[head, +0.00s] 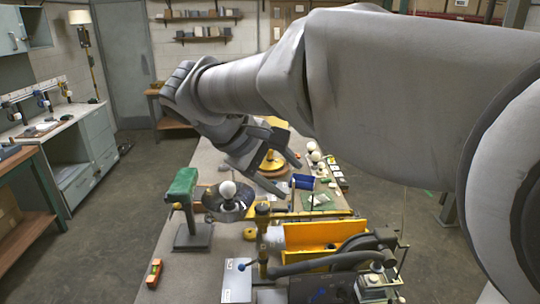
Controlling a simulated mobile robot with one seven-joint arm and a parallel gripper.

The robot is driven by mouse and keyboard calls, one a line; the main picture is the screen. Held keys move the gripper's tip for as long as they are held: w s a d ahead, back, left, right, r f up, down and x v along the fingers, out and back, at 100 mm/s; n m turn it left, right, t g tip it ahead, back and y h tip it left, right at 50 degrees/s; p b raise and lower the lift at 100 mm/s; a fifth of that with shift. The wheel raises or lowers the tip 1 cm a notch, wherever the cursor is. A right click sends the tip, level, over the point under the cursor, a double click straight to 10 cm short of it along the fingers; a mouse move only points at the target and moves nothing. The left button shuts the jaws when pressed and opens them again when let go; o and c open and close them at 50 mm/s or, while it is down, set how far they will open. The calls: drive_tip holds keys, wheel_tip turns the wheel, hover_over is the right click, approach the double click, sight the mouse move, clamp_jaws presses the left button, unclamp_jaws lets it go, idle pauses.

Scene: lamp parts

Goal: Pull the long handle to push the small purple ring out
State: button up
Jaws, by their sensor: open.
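My gripper (288,178) hangs over the middle of the workbench, pointing down and to the right. Its dark fingers are apart, and I see nothing held between them. A long dark grey bar (320,262) lies roughly level across the machine at the near right of the bench; it looks like the long handle. My gripper is above and behind it, well apart from it. A small blue knob (241,267) shows left of the bar beside a brass-coloured post (263,240). I cannot make out the small purple ring.
A green-topped stand (183,187) and a dark lamp shade with a white bulb (228,189) stand left of the post. A yellow block (325,235) sits behind the bar. A blue cup (304,182) is near my fingertips. An orange tool (154,272) lies at the bench's left edge.

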idle(0.3)
drive_tip(key=v, duration=1.7)
drive_tip(key=shift+r, duration=0.2)
drive_tip(key=shift+a, duration=0.1)
